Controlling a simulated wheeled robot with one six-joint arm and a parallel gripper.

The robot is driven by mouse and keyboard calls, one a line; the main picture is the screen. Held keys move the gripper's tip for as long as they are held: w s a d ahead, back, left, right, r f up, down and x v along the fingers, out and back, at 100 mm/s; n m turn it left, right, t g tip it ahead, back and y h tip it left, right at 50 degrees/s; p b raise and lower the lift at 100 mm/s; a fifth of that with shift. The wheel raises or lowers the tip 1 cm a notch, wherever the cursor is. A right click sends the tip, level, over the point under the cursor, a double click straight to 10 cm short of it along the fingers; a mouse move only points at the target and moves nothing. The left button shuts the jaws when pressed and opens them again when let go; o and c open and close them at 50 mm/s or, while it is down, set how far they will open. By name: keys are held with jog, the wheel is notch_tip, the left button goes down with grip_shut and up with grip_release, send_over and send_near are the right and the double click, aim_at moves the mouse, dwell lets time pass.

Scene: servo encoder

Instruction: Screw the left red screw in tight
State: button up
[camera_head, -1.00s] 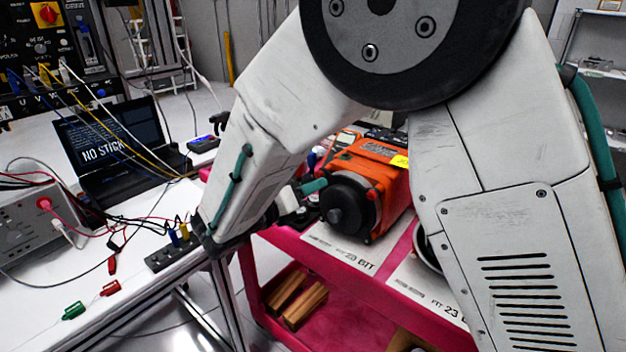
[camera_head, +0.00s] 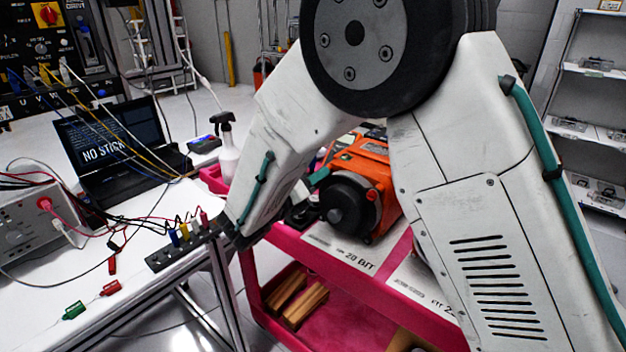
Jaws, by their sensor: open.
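The orange servo motor (camera_head: 385,205) with a round black front face (camera_head: 347,203) stands on the pink cart. A small red spot (camera_head: 372,194), perhaps a red screw head, shows at the right side of the black face. I cannot make out the left red screw; my forearm passes in front of the motor's left side. My arm comes down from the top, with its forearm link reaching down and left to the gap between table and cart. I cannot see my gripper's fingers; they are hidden behind the forearm or out of view.
The pink cart (camera_head: 405,291) carries labelled white mats and, on its lower shelf, wooden blocks (camera_head: 303,303). The white table (camera_head: 125,270) holds a laptop (camera_head: 110,150), cables and a terminal block (camera_head: 180,248) close to my forearm. A white spray bottle (camera_head: 228,155) stands behind my forearm.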

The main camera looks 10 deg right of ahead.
jog(key=shift+c, duration=0.2)
grip_shut()
jog(key=shift+m, duration=0.4)
